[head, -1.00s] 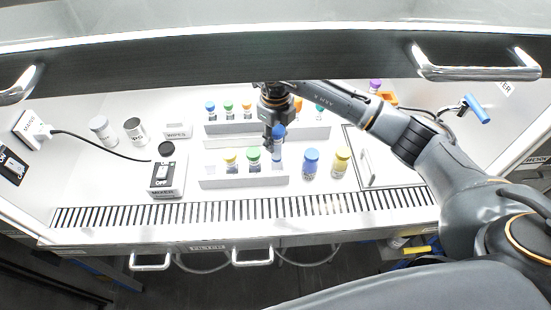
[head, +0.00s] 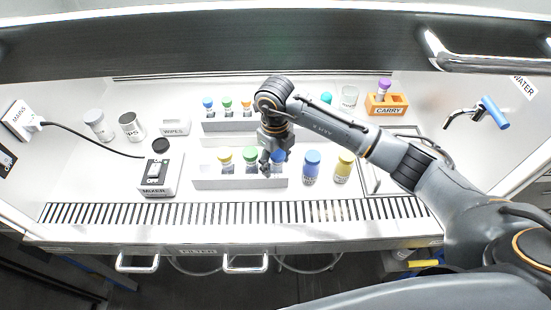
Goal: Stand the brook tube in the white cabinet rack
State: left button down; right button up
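The front white rack (head: 240,182) stands in the middle of the cabinet floor. I cannot read any name, so I cannot tell for sure which tube is the brook tube. My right gripper (head: 270,162) points down at the blue-capped tube, at its left side in the picture. Its fingers are small and dark and partly overlap the tube; I cannot tell whether they grip it. My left gripper is not in view.
A second white rack (head: 222,127) with small capped tubes stands behind. The mixer (head: 159,177) is at left, the orange carry holder (head: 383,104) at back right. A grille (head: 200,212) runs along the front.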

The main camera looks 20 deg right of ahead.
jog(key=shift+w+d, duration=0.1)
jog(key=shift+w+r, duration=0.15)
jog(key=shift+r, duration=0.3)
notch_tip(320, 180, up, 10)
jog(key=shift+r+b, duration=0.25)
jog(key=shift+b, duration=1)
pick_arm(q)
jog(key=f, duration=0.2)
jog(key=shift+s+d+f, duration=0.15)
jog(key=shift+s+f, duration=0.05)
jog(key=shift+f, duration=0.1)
pick_arm(e)
jog(key=shift+r, duration=0.45)
